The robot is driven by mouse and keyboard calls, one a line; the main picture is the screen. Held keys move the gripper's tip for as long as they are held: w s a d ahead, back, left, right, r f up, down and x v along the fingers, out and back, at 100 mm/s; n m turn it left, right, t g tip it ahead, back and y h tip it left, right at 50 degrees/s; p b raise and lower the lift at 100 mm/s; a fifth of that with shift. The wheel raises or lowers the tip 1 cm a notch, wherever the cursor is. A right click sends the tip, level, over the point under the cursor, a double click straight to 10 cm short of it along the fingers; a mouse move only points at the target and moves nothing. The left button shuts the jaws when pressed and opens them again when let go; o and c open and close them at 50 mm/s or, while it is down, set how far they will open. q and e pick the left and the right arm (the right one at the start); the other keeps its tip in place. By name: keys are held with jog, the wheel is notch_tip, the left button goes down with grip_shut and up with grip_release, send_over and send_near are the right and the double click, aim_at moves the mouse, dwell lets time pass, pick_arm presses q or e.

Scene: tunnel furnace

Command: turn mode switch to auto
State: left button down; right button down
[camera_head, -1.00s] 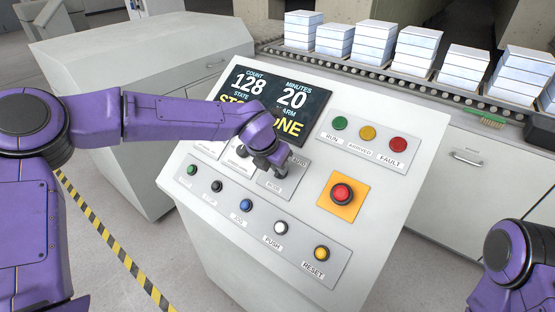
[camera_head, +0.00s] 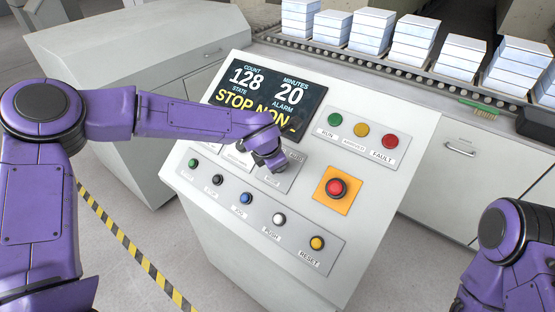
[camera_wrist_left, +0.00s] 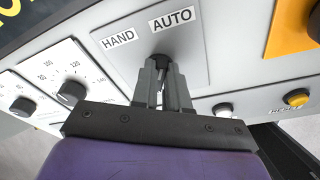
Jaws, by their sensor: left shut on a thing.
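The mode switch plate (camera_head: 279,181) sits on the sloped control panel (camera_head: 372,182), below the display. In the left wrist view the plate (camera_wrist_left: 195,50) carries a HAND label (camera_wrist_left: 118,39) on the left and an AUTO label (camera_wrist_left: 172,18) to its right. My left gripper (camera_head: 274,166) is at the switch. In the left wrist view its fingers (camera_wrist_left: 163,75) are closed around the dark switch knob (camera_wrist_left: 160,60). The fingers hide most of the knob, so I cannot tell which label it points to. My right gripper is out of view; only part of the right arm shows.
The display (camera_head: 262,95) reads 128, 20 and STOP. A red stop button (camera_head: 337,187) on an orange plate is right of the switch. A row of buttons, with a white one (camera_head: 279,219), lies below. Two dial knobs (camera_wrist_left: 71,93) are left of the gripper.

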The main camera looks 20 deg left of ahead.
pick_arm(q)
jog(key=shift+r, duration=0.1)
dwell(0.3)
jog(key=c, duration=1.1)
grip_release()
jog(key=shift+c, duration=0.2)
jog(key=d+b+v, duration=0.1)
jog(key=b+v, duration=0.1)
jog(key=v, duration=0.8)
jog(key=shift+a+r, duration=0.2)
jog(key=shift+a, duration=0.3)
jog(key=shift+s, duration=0.15)
